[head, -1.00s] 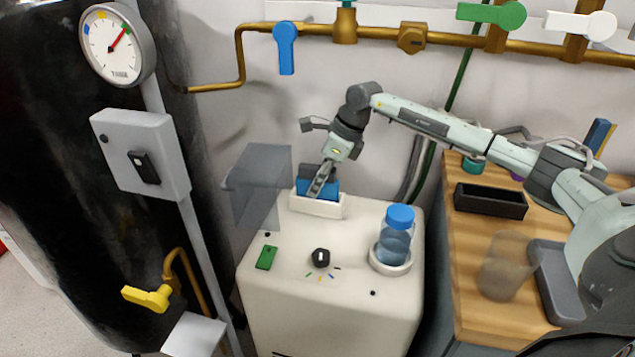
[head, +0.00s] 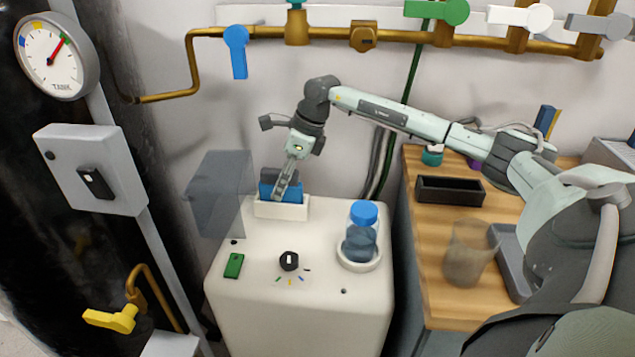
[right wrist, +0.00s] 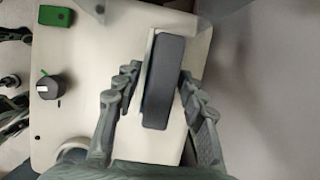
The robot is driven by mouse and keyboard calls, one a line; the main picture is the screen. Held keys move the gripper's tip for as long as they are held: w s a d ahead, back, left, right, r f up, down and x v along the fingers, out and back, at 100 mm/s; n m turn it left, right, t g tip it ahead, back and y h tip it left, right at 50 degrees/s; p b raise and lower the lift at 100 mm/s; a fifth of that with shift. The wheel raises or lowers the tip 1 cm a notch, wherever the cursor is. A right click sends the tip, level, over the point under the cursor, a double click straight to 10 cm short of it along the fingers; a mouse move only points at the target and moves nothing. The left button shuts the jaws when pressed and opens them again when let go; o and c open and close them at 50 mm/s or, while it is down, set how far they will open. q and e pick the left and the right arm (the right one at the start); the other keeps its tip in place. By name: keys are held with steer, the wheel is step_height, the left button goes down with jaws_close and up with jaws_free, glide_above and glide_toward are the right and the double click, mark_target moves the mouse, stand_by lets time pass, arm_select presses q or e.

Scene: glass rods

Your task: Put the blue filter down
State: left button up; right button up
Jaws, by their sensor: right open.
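The blue filter (head: 267,191) stands upright in a white holder (head: 281,211) on top of the cream machine. Its dark grey top (right wrist: 165,80) lies between my right fingers in the right wrist view. My right gripper (head: 284,188) reaches down at the filter from above. Its jaws are open, with one finger on each side of the filter in the right wrist view (right wrist: 160,76). The fingers partly hide the filter in the head view. My left gripper is not in view.
A blue-capped bottle (head: 361,235) stands in a round seat on the cream machine (head: 300,318). A black knob (head: 289,261) and a green switch (head: 233,265) are in front of the holder. A translucent panel (head: 218,190) stands left. A wooden bench (head: 440,290) is at right.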

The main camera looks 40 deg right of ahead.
steer(key=shift+v, duration=1)
arm_select(q)
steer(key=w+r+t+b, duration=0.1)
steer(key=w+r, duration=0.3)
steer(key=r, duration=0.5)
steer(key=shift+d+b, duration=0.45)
steer(key=shift+b, duration=0.45)
arm_select(e)
steer(key=s+d, duration=0.7)
steer(key=s, duration=0.2)
steer(key=shift+d, duration=0.4)
steer(key=shift+f, duration=0.2)
